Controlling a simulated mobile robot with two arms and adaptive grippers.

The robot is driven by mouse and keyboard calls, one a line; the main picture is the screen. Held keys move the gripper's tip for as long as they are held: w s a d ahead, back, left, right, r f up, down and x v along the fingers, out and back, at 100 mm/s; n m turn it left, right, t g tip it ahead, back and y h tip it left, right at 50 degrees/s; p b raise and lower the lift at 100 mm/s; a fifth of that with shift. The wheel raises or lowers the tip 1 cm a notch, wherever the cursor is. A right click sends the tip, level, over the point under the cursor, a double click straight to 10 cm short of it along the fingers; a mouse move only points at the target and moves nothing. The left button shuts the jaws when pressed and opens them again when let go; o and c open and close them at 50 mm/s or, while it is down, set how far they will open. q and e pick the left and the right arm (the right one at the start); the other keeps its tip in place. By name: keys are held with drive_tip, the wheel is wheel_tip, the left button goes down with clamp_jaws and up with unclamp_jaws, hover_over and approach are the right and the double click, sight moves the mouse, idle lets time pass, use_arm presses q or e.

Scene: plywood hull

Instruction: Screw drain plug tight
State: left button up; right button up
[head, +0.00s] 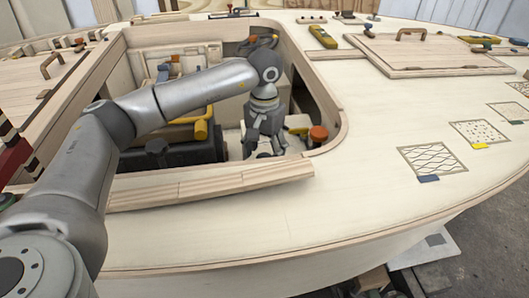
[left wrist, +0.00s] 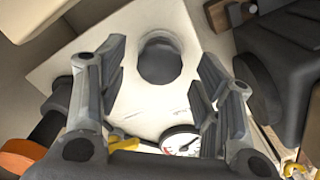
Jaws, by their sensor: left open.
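In the left wrist view a grey round fitting (left wrist: 160,60) sits in a pale plate (left wrist: 110,52) on the hull floor. It looks like the drain plug or its seat; I cannot tell which. My left gripper (left wrist: 163,92) is open, with one finger to each side of the fitting's near edge and nothing between them. In the head view the left gripper (head: 264,146) points down inside the hull opening, and the fitting is not clearly visible there. My right gripper is not in view.
An orange-capped knob (head: 318,134) stands right of the gripper. A dark engine block with a yellow handle (head: 201,129) is to its left. A round gauge (left wrist: 181,141) lies near the fingers.

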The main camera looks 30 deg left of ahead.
use_arm(q)
wheel_tip(320, 180, up, 11)
idle(0.3)
idle(0.4)
